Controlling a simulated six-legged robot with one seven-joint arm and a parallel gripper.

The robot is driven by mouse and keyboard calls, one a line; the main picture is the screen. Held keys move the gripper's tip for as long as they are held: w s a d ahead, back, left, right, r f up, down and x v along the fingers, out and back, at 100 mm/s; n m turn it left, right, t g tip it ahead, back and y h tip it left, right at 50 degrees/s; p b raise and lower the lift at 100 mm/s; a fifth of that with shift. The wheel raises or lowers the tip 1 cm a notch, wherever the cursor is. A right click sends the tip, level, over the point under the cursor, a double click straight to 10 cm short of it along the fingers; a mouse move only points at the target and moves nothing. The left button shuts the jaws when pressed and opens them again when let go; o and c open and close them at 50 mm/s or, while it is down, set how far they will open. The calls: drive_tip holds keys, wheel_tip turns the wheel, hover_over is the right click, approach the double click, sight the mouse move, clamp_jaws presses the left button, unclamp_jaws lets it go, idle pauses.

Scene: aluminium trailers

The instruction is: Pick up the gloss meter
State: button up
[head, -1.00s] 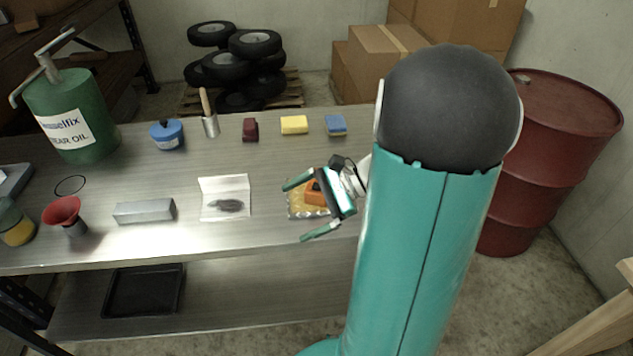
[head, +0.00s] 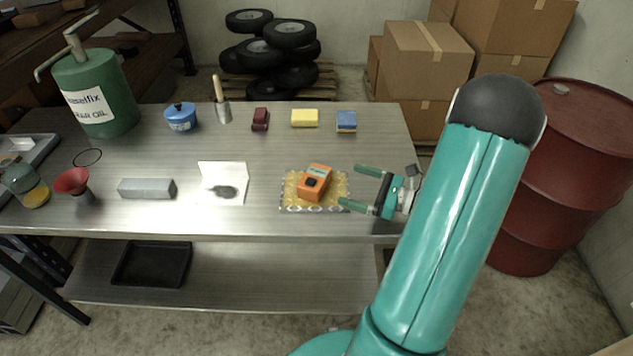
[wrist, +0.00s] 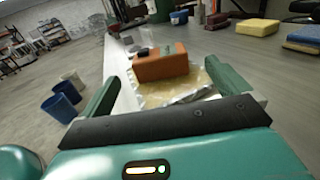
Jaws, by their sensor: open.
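The gloss meter looks to be the orange box-shaped device (head: 315,183) with a dark round spot and a pale panel on top.
A blue sponge (head: 346,122), yellow sponge (head: 305,118) and dark red block (head: 260,119) stand behind. A white sheet with a dark patch (head: 235,170) and a grey bar (head: 147,188) lie left. A red drum (head: 600,130) stands right of the table.

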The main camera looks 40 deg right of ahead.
sight(315, 176)
drive_tip(key=x, duration=1.1)
drive_tip(key=shift+a+f, duration=0.1)
drive_tip(key=shift+a, duration=0.2)
drive_tip(key=c, duration=0.9)
drive_tip(key=shift+c, duration=0.2)
